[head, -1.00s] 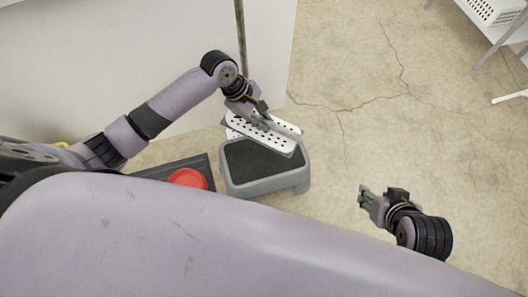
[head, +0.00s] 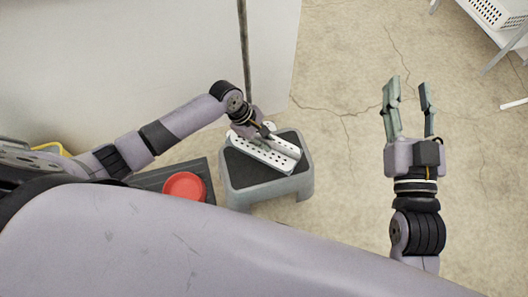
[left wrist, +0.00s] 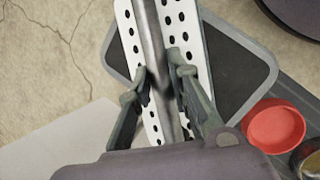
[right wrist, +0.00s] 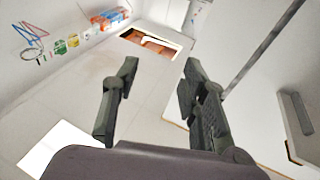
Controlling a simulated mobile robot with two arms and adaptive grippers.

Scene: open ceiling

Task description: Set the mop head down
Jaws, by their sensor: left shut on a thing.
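The mop head is a white perforated plate (head: 257,158) with a grey ridge along its middle, over the dark top of a grey step stool (head: 234,200). My left gripper (head: 264,136) is shut on the mop head's ridge; in the left wrist view the fingers (left wrist: 157,80) sit on both sides of the ridge of the mop head (left wrist: 131,50). I cannot tell if the plate touches the stool top. My right gripper (head: 408,88) is open and empty, out to the right; it also shows in the right wrist view (right wrist: 158,82).
A red round object (head: 184,187) sits on a dark tray or base left of the stool. A grey pole (head: 243,50) stands at the white wall panel (head: 150,70). A white rack with a basket (head: 497,10) is at top right. The cracked floor between is clear.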

